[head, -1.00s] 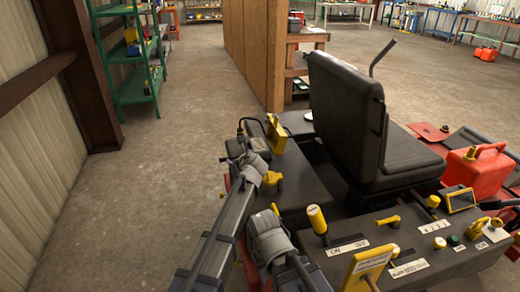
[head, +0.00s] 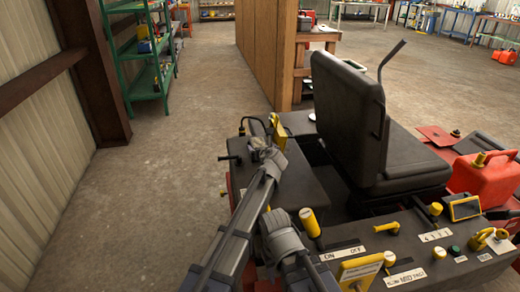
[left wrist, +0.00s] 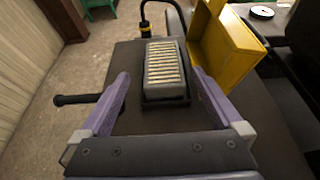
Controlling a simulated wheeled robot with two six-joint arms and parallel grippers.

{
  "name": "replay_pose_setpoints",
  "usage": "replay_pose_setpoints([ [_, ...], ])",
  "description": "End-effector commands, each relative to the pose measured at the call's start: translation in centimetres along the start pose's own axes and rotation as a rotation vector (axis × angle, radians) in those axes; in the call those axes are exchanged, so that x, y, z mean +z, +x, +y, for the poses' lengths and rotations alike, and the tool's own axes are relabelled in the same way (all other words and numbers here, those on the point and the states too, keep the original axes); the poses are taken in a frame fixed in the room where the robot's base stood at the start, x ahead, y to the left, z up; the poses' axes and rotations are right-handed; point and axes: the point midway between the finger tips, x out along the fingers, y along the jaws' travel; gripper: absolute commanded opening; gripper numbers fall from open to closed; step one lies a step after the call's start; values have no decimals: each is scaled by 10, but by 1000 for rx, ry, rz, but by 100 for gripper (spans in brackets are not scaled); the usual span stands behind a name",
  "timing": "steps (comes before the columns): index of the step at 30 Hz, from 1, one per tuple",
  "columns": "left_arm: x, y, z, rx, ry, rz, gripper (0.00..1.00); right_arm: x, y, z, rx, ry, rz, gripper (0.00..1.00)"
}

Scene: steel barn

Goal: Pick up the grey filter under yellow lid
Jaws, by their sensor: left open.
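The grey filter (left wrist: 165,65), a pleated block with pale ribs, sits in a dark open housing (left wrist: 165,98) in the left wrist view. The yellow lid (left wrist: 225,45) stands raised just right of it; it also shows in the head view (head: 278,130). My left gripper (left wrist: 161,80) is open, with its purple fingers on the near left and near right of the housing, apart from the filter. In the head view my left gripper (head: 262,148) is beside the lid and hides the filter.
A black handle (left wrist: 75,99) sticks out left of the housing, and a black hose (left wrist: 147,14) rises behind it. The black seat (head: 350,120) and a panel with yellow levers (head: 310,222) stand to the right. Bare floor (head: 150,190) lies to the left.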

Motion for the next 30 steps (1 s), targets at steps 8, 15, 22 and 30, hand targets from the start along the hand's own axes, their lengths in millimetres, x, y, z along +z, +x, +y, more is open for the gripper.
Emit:
replay_pose_setpoints([
  [8,0,22,-1,0,-1,0,100,0,9,-1,0,0,0,50],
  [15,-1,39,-3,1,-1,0,100,-1,16,-2,0,0,0,50],
  [22,-1,72,-5,1,-2,1,100,-2,28,-3,1,0,0,50],
  [30,0,73,-5,0,-1,0,99,-2,28,-2,1,0,0,50],
])
